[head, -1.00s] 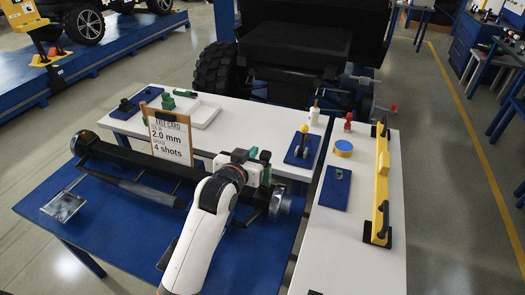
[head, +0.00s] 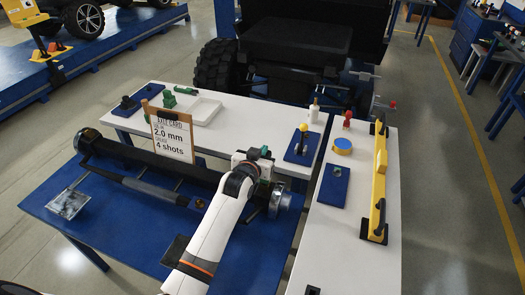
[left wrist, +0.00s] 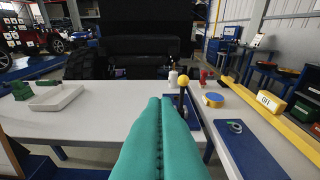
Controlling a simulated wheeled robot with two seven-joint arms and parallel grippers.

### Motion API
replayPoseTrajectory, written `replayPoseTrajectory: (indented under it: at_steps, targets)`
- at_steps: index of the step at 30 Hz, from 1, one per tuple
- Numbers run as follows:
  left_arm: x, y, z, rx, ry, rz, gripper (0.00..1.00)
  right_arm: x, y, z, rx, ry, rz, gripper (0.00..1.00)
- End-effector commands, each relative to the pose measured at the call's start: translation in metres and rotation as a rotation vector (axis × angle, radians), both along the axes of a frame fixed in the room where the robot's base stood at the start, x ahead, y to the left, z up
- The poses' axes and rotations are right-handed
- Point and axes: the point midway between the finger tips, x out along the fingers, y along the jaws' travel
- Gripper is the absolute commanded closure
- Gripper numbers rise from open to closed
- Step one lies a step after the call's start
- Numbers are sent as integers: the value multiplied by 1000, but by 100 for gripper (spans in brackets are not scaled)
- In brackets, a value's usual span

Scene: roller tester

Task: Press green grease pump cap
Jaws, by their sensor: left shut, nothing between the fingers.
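A green block-shaped piece (head: 169,98) stands on the far white table beside the card; it also shows at the left of the left wrist view (left wrist: 21,90). I cannot tell whether it is the grease pump cap. My left gripper (head: 264,152) is over the right end of the axle, partly hidden by its own wrist. In the left wrist view its teal fingers (left wrist: 168,101) are together and empty, pointing toward a yellow ball knob (left wrist: 184,80) on a dark stalk. The green piece is well to their left, apart from them. My right gripper is not in view.
The black axle (head: 150,162) lies on the blue table (head: 110,205). The card (head: 171,135) reads 2.0 mm and 4 shots. The middle of the far table is clear.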

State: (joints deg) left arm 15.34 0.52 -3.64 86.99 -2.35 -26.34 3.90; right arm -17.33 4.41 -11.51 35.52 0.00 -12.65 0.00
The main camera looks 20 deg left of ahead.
Motion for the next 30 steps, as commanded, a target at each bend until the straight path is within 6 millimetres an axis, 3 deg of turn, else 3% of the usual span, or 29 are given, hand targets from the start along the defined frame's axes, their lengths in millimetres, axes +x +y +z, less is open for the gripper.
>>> replayPoseTrajectory:
  at_steps: [5, 12, 21, 26, 30]
  targets:
    - [0, 0, -2, 0, 1, 0, 100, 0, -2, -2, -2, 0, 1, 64]
    - [0, 0, -31, 0, 2, 0, 100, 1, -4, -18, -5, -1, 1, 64]
    - [-1, 0, -30, 0, 5, 0, 100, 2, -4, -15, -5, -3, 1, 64]
    - [2, 1, -18, 0, 4, 0, 100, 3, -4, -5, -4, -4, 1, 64]
    - [7, 3, 9, 1, 0, 0, 100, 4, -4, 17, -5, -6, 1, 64]
